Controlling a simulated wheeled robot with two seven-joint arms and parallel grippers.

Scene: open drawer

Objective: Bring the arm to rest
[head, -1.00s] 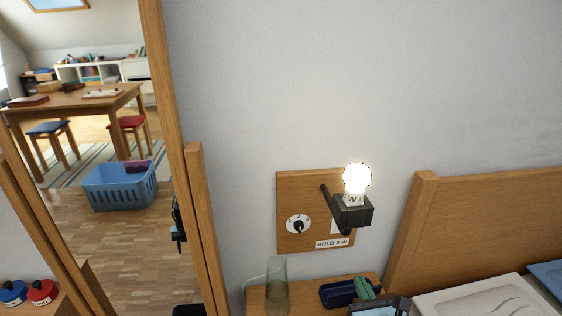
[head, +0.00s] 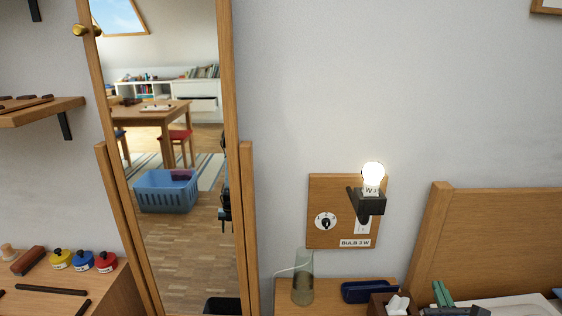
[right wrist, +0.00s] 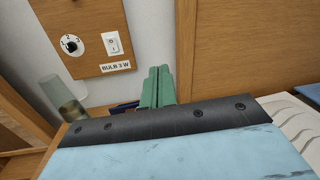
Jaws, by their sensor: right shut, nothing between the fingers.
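My right gripper (head: 442,293) shows at the bottom edge of the head view, in front of the bed's headboard. Its green fingers are together with nothing between them. In the right wrist view the same shut fingers (right wrist: 157,86) stand below and right of the wall panel, touching nothing that I can make out. My left gripper is not in view. The wooden panel (head: 325,189) on the wall carries a dial, a switch, a "BULB 3 W" label and a dark holder with a glowing bulb (head: 372,174).
A small wooden table below the panel bears a clear glass (head: 303,280), a dark blue tray (head: 369,292) and a box with white tissue (head: 398,303). The headboard (head: 500,235) rises at right. A tall wooden frame (head: 230,100) stands left, beside a shelf with coloured pots (head: 81,261).

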